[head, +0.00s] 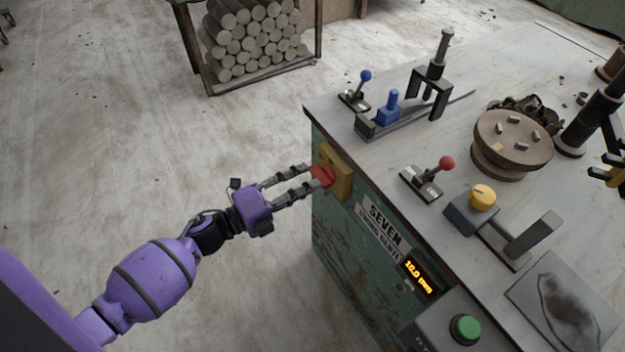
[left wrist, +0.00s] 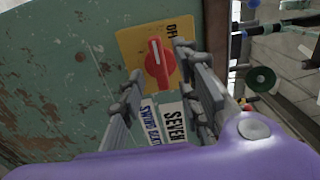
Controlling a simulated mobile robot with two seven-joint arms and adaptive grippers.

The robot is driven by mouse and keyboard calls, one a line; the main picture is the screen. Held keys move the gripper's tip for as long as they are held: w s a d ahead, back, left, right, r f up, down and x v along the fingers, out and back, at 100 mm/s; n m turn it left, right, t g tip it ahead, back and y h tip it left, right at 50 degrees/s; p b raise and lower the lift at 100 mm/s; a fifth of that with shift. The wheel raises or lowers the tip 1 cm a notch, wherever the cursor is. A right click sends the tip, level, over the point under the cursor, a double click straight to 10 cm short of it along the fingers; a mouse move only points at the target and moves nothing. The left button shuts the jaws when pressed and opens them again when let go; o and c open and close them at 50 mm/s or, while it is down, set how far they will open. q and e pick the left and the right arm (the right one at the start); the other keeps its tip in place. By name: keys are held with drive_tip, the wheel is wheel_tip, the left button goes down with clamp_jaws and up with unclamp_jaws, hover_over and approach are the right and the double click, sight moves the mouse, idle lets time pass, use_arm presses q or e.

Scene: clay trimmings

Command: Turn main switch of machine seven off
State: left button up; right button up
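The main switch is a red rotary knob (head: 321,176) on a yellow plate (head: 342,172), on the green side of the machine labelled SEVEN (head: 384,220). In the left wrist view the knob (left wrist: 158,64) has a white line running toward the picture's top; OFF lettering (left wrist: 172,27) is at the plate's upper right. My left gripper (head: 308,177) reaches the switch from the left, fingers apart. In the left wrist view its fingertips (left wrist: 157,66) lie on either side of the knob; contact is unclear. My right gripper is not in view.
The machine's top (head: 385,165) carries a blue-knobbed lever (head: 365,76), a red-knobbed lever (head: 446,163), a yellow knob (head: 482,195) and a round turntable (head: 515,138). A green button (head: 465,328) sits at the front. A rack of clay rolls (head: 255,40) stands behind.

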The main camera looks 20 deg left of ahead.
use_arm(q)
drive_tip(key=v, duration=0.9)
